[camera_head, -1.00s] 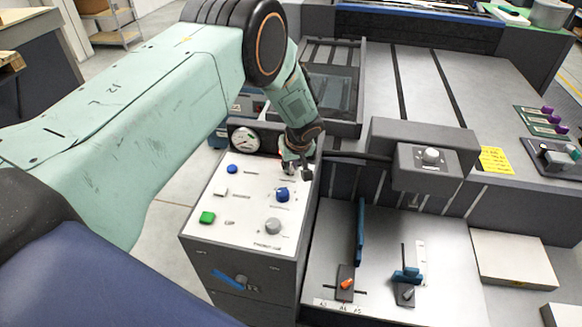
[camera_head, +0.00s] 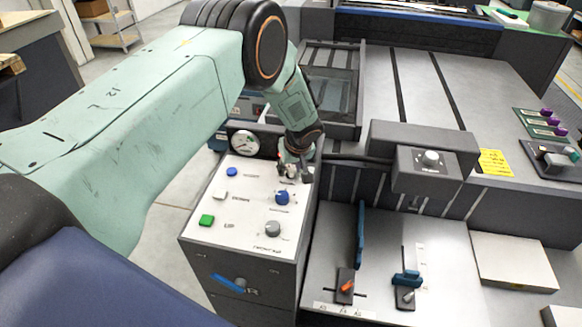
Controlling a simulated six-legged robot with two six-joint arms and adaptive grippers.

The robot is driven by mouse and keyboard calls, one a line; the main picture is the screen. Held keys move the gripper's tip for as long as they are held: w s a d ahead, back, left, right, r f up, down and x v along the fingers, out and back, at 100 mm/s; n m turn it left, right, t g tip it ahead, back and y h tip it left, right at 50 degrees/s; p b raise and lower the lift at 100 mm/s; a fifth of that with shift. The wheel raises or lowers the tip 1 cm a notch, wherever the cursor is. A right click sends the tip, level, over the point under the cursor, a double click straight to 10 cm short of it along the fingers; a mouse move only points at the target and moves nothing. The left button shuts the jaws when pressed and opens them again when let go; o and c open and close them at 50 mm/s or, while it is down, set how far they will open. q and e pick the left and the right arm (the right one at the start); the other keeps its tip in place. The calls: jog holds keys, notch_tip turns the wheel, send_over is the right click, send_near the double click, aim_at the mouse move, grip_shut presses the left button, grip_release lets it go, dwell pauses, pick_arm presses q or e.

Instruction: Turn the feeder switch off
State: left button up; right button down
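A white control panel (camera_head: 232,205) tops a dark grey cabinet at the middle. It carries a blue button, a white button, a green button (camera_head: 207,221), a blue knob (camera_head: 282,198) and a grey knob (camera_head: 273,229). My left gripper (camera_head: 293,173) points down at the panel's far right corner, above the blue knob. Its dark fingertips look apart, with a small pale part between them. I cannot tell whether they grip it. The labels are too small to read surely, so I cannot tell which control is the feeder switch; the gripper hides part of that corner. My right gripper is not in view.
A round gauge (camera_head: 245,143) stands behind the panel. A grey box with a knob (camera_head: 431,157) juts out at the right. Below it are an orange-tipped lever (camera_head: 347,287) and a blue-and-grey lever (camera_head: 406,279). A yellow note (camera_head: 496,162) lies farther right.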

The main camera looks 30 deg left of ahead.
pick_arm(q)
jog(key=v, duration=1.2)
jog(key=shift+s+f, duration=0.1)
jog(key=shift+s, duration=0.05)
